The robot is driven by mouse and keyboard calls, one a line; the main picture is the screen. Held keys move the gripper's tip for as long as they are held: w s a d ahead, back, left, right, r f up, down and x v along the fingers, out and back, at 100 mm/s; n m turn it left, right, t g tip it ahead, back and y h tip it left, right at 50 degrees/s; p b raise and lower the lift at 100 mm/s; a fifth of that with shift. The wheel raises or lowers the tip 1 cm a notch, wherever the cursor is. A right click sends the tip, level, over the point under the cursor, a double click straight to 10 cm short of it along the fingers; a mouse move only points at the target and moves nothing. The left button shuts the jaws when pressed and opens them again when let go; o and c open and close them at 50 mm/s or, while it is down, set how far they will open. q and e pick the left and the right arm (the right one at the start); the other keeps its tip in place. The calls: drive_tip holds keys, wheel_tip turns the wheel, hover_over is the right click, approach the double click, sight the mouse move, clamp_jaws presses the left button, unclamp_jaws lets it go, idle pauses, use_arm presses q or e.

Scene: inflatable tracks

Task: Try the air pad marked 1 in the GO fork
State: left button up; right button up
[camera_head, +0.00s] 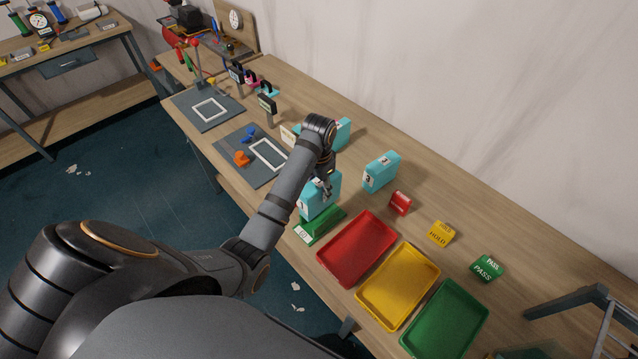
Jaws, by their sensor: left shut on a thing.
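The turquoise air pad marked 1 (310,207) is upright at the green GO fork (328,224), near the front edge of the bench. My left gripper (326,190) comes down on the pad from above and is shut on it. The pad's lower edge meets the fork in the picture; I cannot tell whether it sits between the prongs or just above them. The gripper covers part of the pad's upper side. My right gripper is out of view.
A turquoise pad (380,173) stands to the right; another (343,133) is partly behind my arm. Red (333,267), yellow (373,301) and green (424,341) trays line the front edge. Small red (400,203), yellow HOLD (441,233) and green PASS (488,268) signs stand behind them.

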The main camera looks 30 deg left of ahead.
use_arm(q)
drive_tip(key=shift+s+f, duration=0.15)
drive_tip(key=shift+f, duration=1.3)
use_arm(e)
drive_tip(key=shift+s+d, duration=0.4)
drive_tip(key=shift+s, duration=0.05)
use_arm(q)
drive_tip(key=shift+p, duration=0.5)
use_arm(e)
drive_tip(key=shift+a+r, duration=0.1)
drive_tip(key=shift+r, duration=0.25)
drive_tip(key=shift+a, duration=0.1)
use_arm(q)
drive_tip(key=shift+f+b, duration=0.3)
drive_tip(key=shift+f, duration=0.35)
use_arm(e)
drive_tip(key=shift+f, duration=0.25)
use_arm(q)
drive_tip(key=shift+f+b, duration=0.4)
drive_tip(key=shift+f, duration=0.6)
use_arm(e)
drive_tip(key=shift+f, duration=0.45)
use_arm(q)
drive_tip(key=shift+f+b, duration=0.45)
drive_tip(key=shift+f, duration=0.7)
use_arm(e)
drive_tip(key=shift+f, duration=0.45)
